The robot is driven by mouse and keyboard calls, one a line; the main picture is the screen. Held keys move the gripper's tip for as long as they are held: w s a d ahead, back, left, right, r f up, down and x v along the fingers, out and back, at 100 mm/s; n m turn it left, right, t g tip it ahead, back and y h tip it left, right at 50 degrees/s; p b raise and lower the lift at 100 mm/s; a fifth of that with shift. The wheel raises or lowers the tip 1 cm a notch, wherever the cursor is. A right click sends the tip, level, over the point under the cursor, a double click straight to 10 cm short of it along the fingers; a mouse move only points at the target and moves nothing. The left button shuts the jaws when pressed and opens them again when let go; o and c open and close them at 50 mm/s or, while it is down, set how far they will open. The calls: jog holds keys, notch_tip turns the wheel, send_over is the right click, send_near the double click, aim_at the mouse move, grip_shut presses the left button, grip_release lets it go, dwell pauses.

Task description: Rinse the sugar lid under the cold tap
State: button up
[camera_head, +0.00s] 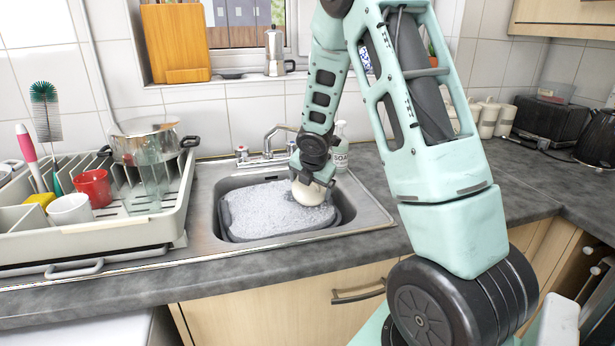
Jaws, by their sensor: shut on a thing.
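My gripper (314,181) is over the right back part of the sink (374,213), shut on a cream rounded thing, which looks like the sugar lid (308,193). The lid is close above the suds, and I cannot tell whether it touches them. A dark basin (226,222) full of white suds (265,212) sits in the sink. The chrome tap (279,131) stands behind the sink, its spout to the left of my wrist. I cannot see any running water. A tap handle shows at the left (241,152); the right side is partly hidden by my arm.
A dish rack (150,232) with a pot (146,138), a red mug (93,187) and a white mug (70,209) stands left of the sink. A soap bottle (341,150) is behind my wrist. Cream canisters (488,115) stand at the back right. The counter right of the sink is clear.

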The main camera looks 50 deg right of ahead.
jog(key=s+a+r, duration=0.3)
jog(key=shift+s+r+p, duration=0.3)
jog(key=shift+r+p, duration=0.1)
jog(key=shift+p, duration=0.05)
dwell(0.8)
